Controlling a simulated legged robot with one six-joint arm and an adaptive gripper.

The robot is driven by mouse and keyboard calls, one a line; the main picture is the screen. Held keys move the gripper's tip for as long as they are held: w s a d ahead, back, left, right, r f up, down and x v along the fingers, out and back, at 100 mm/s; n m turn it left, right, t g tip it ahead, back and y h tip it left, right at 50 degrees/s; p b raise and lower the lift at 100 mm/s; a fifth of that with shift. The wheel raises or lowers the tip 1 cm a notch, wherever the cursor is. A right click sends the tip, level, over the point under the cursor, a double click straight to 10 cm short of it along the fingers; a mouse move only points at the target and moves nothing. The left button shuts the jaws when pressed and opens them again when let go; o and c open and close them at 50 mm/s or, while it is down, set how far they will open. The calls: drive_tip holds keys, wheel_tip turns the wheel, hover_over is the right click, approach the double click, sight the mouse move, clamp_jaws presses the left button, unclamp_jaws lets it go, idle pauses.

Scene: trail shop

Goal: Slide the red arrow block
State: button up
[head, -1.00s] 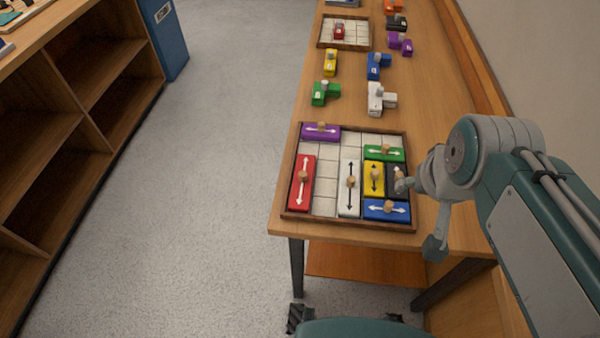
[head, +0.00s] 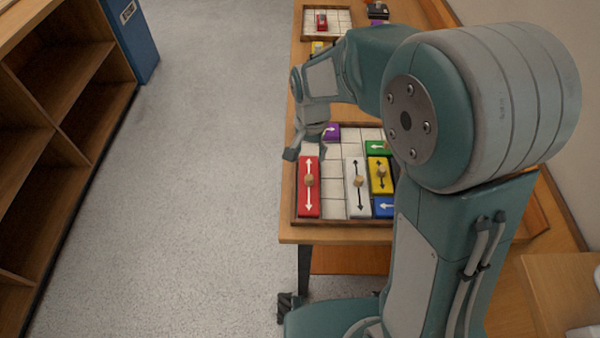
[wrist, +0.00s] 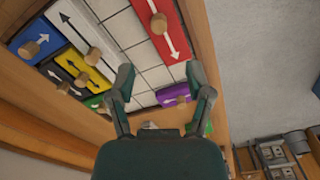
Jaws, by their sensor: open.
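The red arrow block (head: 302,204) lies lengthwise along the left wall of the sliding-block tray (head: 294,211). It has a round wooden knob and a white double-headed arrow. It also shows in the wrist view (wrist: 147,12). My gripper (head: 308,147) is open and empty, above the tray just beyond the block's far end. In the wrist view its spread fingers (wrist: 160,72) point toward the red block, apart from the knob. The purple block (head: 333,131) lies at the tray's far end, partly hidden by my gripper; bare cells lie between it and the red block.
A white block (head: 351,196), a yellow block (head: 376,187), a green block (head: 375,147) and a blue block (head: 384,208) share the tray. Bare cells (head: 332,195) lie right of the red block. My arm hides the tray's right side. A smaller tray (head: 341,22) stands farther back.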

hover_over(309, 177)
drive_tip(key=f, duration=0.5)
drive_tip(key=shift+d, duration=0.35)
drive_tip(key=f, duration=0.3)
drive_tip(key=a+f, duration=0.1)
drive_tip(key=f, duration=0.2)
drive_tip(key=shift+w+a, duration=0.1)
drive_tip(key=shift+d, duration=0.35)
drive_tip(key=shift+c, duration=0.6)
drive_tip(key=shift+a, duration=0.1)
clamp_jaws()
